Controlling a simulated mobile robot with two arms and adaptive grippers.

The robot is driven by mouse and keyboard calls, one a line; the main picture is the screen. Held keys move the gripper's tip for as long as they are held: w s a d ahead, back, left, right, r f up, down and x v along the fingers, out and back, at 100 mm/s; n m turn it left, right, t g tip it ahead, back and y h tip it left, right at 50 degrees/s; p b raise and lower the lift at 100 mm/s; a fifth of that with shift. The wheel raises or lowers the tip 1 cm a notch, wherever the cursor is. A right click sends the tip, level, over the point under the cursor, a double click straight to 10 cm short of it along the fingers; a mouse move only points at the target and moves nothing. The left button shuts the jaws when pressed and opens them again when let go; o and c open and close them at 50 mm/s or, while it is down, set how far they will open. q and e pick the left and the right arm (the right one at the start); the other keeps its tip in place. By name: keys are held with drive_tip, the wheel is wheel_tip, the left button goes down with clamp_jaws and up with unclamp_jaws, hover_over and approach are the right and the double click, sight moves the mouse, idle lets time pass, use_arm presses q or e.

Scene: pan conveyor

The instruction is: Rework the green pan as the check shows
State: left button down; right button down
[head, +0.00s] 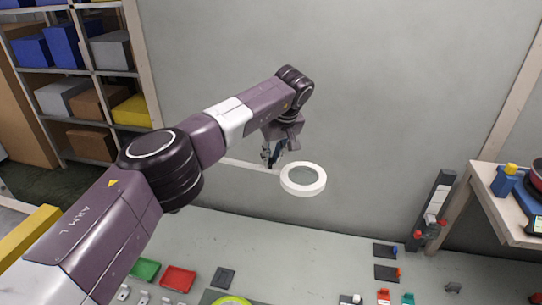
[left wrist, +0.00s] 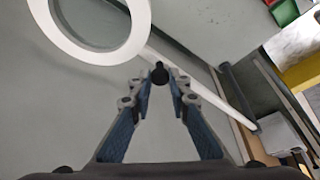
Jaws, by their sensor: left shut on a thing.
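A white ring (head: 303,179) with a grey centre, like a magnifier, stands over the bench on a pale bar. In the left wrist view the ring (left wrist: 98,52) is at top left and the bar (left wrist: 205,83) runs behind my fingertips. My left gripper (head: 272,158) is beside the ring, to its left. In the wrist view its fingertips (left wrist: 160,84) are closed around a small dark knob (left wrist: 159,70). A round yellow-green rim (head: 232,301), perhaps the green pan, is cut off at the bottom edge of the head view. No check reading is legible.
A green tray (head: 145,270) and a red tray (head: 178,279) lie at the bench front. Small dark blocks (head: 386,273) and coloured parts sit at right. Shelves (head: 109,73) with boxes stand at left. A side table (head: 511,205) is at far right. The bench middle is mostly clear.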

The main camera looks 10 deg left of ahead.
use_arm(q)
drive_tip(key=shift+w+r, duration=0.2)
drive_tip(key=shift+r, duration=0.05)
drive_tip(key=c, duration=1.9)
unclamp_jaws()
drive_tip(key=shift+w, duration=0.1)
drive_tip(key=shift+c, duration=0.2)
drive_tip(key=shift+o, duration=0.6)
drive_tip(key=shift+w+d+f, duration=0.15)
drive_tip(key=shift+f, duration=0.1)
drive_tip(key=shift+s+r, duration=0.2)
drive_tip(key=shift+r, duration=0.15)
drive_tip(key=v, duration=1.1)
drive_tip(key=shift+d, duration=0.15)
